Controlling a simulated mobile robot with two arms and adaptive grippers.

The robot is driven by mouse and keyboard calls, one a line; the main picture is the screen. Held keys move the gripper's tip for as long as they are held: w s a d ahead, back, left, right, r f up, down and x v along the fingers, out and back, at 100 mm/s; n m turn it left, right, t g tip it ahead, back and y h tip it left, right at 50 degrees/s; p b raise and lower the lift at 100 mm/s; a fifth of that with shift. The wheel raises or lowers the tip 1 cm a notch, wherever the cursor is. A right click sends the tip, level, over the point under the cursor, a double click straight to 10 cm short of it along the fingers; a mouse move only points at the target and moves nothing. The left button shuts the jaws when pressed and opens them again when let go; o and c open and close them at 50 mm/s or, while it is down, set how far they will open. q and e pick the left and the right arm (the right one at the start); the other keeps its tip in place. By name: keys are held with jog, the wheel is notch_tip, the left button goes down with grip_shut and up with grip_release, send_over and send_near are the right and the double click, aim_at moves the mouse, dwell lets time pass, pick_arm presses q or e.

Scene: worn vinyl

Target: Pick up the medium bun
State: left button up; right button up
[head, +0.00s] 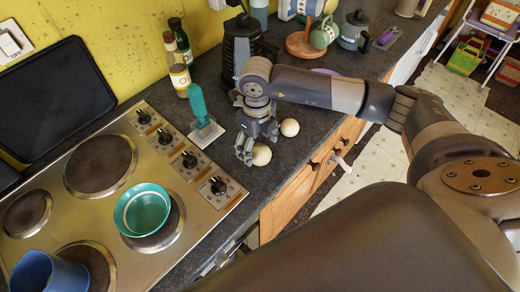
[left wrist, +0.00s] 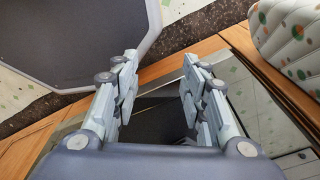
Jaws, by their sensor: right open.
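Two pale round buns sit on the dark counter right of the cooktop. The nearer bun (head: 261,154) is beside and partly behind the fingertips of my right gripper (head: 256,144). The other bun (head: 289,127) lies a little farther back and to the right, clear of the fingers. I cannot tell for sure which is the medium one. My right gripper is open and points down, with its fingers close to the nearer bun; contact cannot be made out. My left gripper (left wrist: 160,57) is open and empty in the left wrist view.
A steel cooktop (head: 222,228) with a teal bowl (head: 142,209) and a blue pot (head: 48,272) is at left. A teal-handled tool (head: 199,104), bottles (head: 180,75) and a dark appliance (head: 240,40) stand behind the gripper. A dotted cloth item (left wrist: 288,38) is near my left gripper.

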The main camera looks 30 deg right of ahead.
aim_at(257, 147)
jog(key=shift+f, duration=1.2)
pick_arm(q)
jog(key=shift+r, duration=0.5)
pick_arm(e)
jog(key=c, duration=1.1)
